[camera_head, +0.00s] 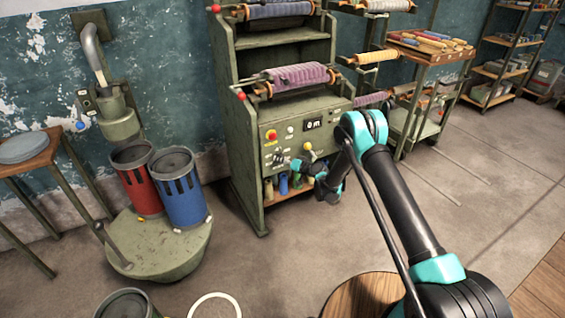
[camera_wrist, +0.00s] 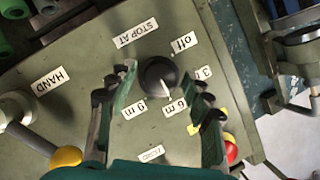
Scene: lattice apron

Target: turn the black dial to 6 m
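The black dial (camera_wrist: 158,75) sits on the green panel in the wrist view. Its white pointer is directed down, slightly right, roughly toward the "6 m" label (camera_wrist: 177,107). The "off" (camera_wrist: 183,42), "3 m" (camera_wrist: 203,72) and "9 m" (camera_wrist: 133,108) labels ring it, with "STOP AT" (camera_wrist: 136,32) above. My gripper (camera_wrist: 159,72) is open, with one finger on each side of the dial and the tips very near its sides. Contact cannot be told. In the head view my gripper (camera_head: 299,165) is at the machine's front panel and hides the dial's detail.
The winding machine's panel (camera_head: 265,160) has a display reading "0 m" (camera_head: 313,124) and a red button (camera_head: 271,135). A yellow-knobbed lever (camera_wrist: 66,156) is close to my left finger. Red (camera_head: 137,180) and blue (camera_head: 179,190) bins stand left.

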